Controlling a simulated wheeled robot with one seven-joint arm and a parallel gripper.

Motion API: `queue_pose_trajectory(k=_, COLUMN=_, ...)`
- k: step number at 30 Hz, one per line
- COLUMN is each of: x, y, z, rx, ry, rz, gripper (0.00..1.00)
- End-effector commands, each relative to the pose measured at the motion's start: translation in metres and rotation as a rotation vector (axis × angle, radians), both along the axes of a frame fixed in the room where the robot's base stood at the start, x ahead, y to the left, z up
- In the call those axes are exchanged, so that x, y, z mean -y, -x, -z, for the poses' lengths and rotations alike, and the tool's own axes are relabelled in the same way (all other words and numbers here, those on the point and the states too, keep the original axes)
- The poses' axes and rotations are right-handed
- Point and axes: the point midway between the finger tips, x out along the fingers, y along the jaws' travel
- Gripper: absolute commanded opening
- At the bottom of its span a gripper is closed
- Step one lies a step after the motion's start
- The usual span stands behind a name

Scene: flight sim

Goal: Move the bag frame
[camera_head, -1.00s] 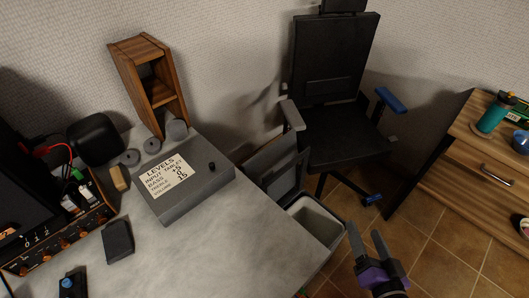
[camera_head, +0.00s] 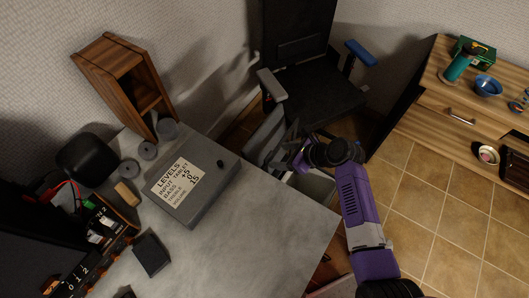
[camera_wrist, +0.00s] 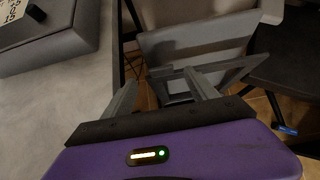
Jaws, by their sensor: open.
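The waste bin (camera_head: 318,184) stands beside the grey desk, with its dark grey lid (camera_head: 262,138) raised. In the wrist view, a thin grey frame (camera_wrist: 232,72) with an opening, likely the bag frame, lies just beyond and partly behind my fingers. A flat grey panel (camera_wrist: 195,40) rises behind it. My gripper (camera_wrist: 160,78) is open, its two fingers apart and pointing at the frame; I cannot tell whether they touch it. In the head view my gripper (camera_head: 297,157) is over the bin by the lid, and my arm hides part of the bin.
The grey desk (camera_head: 255,245) holds a grey box with a levels label (camera_head: 192,190), a wooden shelf (camera_head: 122,82) and small items. A black office chair (camera_head: 310,95) stands close behind the bin. A wooden cabinet (camera_head: 440,115) is at the right, with open tiled floor before it.

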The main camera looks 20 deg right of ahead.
Motion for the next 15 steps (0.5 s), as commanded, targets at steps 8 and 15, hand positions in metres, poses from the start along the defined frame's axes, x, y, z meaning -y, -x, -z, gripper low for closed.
queue_pose_trajectory(k=8, x=-0.011, y=-0.016, z=0.019, rx=-0.007, ry=-0.011, rz=0.013, gripper=0.67)
queue_pose_trajectory(k=15, x=-0.025, y=-0.037, z=0.044, rx=-0.006, ry=-0.009, rz=0.012, gripper=0.67)
